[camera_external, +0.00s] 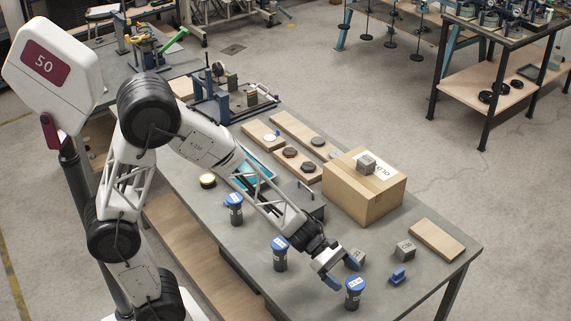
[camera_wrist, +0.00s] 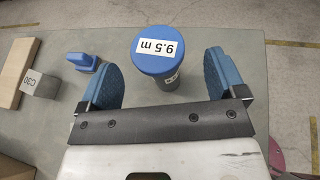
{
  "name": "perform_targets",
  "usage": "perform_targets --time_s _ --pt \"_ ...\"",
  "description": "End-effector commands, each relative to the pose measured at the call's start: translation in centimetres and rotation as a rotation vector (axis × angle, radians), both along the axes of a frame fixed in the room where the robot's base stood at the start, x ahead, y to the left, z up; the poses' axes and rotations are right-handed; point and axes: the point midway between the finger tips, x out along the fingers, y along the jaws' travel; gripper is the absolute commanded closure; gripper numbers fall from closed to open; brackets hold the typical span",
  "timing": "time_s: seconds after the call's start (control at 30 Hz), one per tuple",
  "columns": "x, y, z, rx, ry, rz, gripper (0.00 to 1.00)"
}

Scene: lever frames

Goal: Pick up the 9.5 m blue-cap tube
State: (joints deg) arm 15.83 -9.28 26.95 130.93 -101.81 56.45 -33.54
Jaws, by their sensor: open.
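The 9.5 m blue-cap tube (camera_wrist: 158,50) stands upright on the table, with its white "9.5 m" label on the cap facing up. In the external view the tube (camera_external: 354,293) is near the table's front edge, just beyond my gripper (camera_external: 343,272). My gripper (camera_wrist: 160,80) is open, with blue pads on its two fingers. In the wrist view the cap shows between and slightly ahead of the fingers, with a gap on both sides. Two other blue-cap tubes, a nearer one (camera_external: 280,254) and a farther one (camera_external: 235,209), stand to the left.
A blue part (camera_external: 397,276), a grey cube (camera_external: 404,250) and a wooden block (camera_external: 437,240) lie right of the tube; the blue part (camera_wrist: 86,58) is outside the left finger. A cardboard box (camera_external: 364,192) with a cube on top stands behind.

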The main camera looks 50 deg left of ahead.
Motion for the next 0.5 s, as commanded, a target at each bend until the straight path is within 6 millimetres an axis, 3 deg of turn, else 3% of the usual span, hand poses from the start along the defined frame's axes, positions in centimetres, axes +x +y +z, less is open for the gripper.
perform_targets --time_s 0.5 --pt "1.1 -3.9 -1.5 0.0 0.0 -0.001 0.1"
